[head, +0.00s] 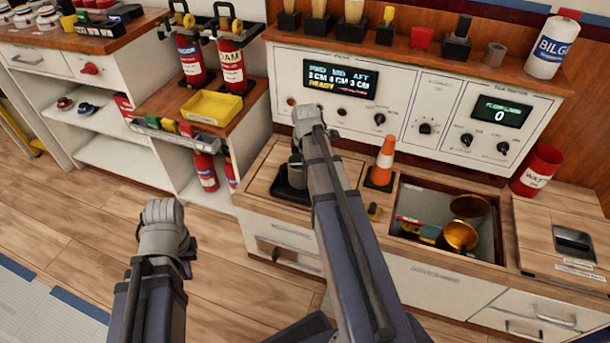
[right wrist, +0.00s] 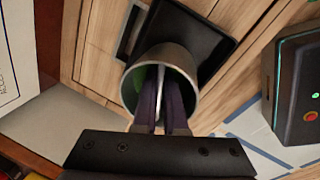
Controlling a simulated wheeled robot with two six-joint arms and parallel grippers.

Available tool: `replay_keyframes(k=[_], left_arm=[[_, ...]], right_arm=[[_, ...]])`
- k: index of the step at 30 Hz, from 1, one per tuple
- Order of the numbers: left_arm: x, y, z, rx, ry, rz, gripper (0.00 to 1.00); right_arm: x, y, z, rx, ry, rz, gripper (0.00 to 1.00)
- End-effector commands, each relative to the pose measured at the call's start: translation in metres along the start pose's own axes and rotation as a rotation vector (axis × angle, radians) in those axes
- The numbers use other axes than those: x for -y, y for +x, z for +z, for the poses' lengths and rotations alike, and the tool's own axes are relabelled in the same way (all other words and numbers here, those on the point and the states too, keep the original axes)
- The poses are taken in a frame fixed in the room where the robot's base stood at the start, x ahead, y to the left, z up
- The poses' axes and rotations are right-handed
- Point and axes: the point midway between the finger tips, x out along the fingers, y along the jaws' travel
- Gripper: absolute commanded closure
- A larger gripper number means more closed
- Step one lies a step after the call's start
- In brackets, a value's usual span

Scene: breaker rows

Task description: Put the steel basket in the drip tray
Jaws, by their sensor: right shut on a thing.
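The steel basket (right wrist: 184,56) is a grey metal cylinder, seen from its open mouth in the right wrist view, with something green inside. My right gripper (right wrist: 163,95) has its fingers in the mouth, shut on a thin pale strip of the basket. In the head view the basket (head: 296,168) shows beside my right gripper (head: 308,130), whose fingertips are hidden. The black drip tray (head: 290,192) lies on the wooden counter under the basket; it also shows in the right wrist view (right wrist: 213,42). I cannot tell whether they touch. My left gripper (head: 162,225) hangs over the floor, fingers hidden.
An orange cone (head: 383,160) stands right of my right arm. Beyond it is an open bin (head: 408,190) with brass-coloured cups. The control panel (head: 400,95) rises behind. A yellow tray (head: 210,108) sits on the left cabinet.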

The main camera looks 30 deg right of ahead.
Motion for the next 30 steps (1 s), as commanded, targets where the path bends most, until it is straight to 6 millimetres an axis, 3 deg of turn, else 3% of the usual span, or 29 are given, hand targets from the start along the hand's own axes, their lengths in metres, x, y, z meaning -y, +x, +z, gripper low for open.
replay_keyframes(k=[9,22,23,30], left_arm=[[-0.004,0.037,-0.003,-0.002,0.005,0.002,1.0],[-0.005,0.04,-0.003,-0.002,0.007,0.003,1.0],[-0.005,0.039,-0.003,-0.002,0.007,0.003,1.0],[-0.005,0.038,-0.003,-0.002,0.007,0.003,1.0]], right_arm=[[0.007,0.036,0.0,0.0,0.0,0.0,1.0],[0.008,0.039,0.0,0.0,0.0,0.0,1.0],[0.008,0.038,0.0,0.0,0.0,0.0,0.89],[0.007,0.038,0.0,0.0,0.0,0.0,0.62]])
